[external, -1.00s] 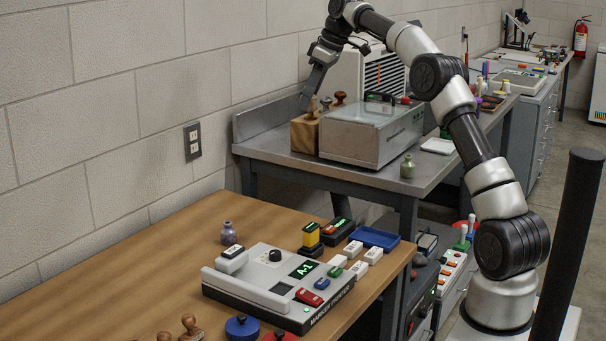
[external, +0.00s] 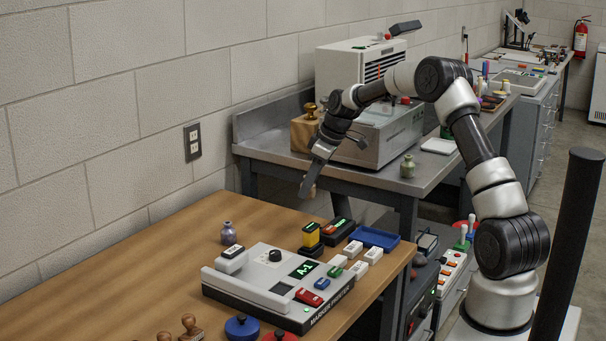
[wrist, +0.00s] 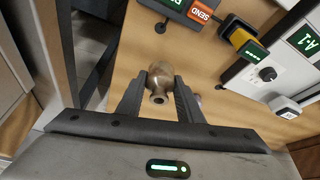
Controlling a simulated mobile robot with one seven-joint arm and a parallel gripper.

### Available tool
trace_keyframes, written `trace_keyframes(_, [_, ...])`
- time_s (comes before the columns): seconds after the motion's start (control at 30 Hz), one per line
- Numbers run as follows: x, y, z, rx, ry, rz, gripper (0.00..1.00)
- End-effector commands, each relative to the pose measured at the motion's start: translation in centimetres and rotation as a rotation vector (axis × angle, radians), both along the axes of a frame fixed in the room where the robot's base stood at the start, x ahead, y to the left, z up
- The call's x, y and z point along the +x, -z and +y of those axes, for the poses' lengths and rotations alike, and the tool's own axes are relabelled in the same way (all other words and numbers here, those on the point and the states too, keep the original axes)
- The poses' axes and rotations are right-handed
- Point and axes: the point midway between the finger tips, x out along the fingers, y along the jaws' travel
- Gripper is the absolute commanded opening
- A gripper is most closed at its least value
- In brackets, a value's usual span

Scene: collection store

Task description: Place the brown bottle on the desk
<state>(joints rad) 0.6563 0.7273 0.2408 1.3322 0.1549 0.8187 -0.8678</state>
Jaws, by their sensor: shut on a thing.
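My gripper (external: 308,185) is shut on the small brown bottle (wrist: 159,78). In the wrist view the bottle's round body sits between the two fingertips, with its opening toward the camera. In the external view only a small brown part (external: 312,193) shows at the fingertips. The gripper points down and holds the bottle in the air near the back edge of the wooden desk (external: 130,262). The desk top also shows beneath the bottle in the wrist view (wrist: 130,65).
On the desk stand a grey marker printer (external: 262,268), a purple bottle (external: 228,233), a yellow-black stamp (external: 311,236), a blue tray (external: 374,238) and several stamps. The desk's left part is clear. Behind is a metal bench (external: 275,152) with a green bottle (external: 407,167).

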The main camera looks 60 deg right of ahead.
Motion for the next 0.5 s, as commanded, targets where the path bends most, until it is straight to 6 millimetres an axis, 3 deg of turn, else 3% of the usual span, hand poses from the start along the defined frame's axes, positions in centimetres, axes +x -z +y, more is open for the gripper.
trace_keyframes(0.23, [0.0, 0.8, 0.0, 0.000, 0.000, 0.000, 0.08])
trace_keyframes(0.5, [0.0, 4.9, 0.0, 0.000, 0.000, 0.000, 0.08])
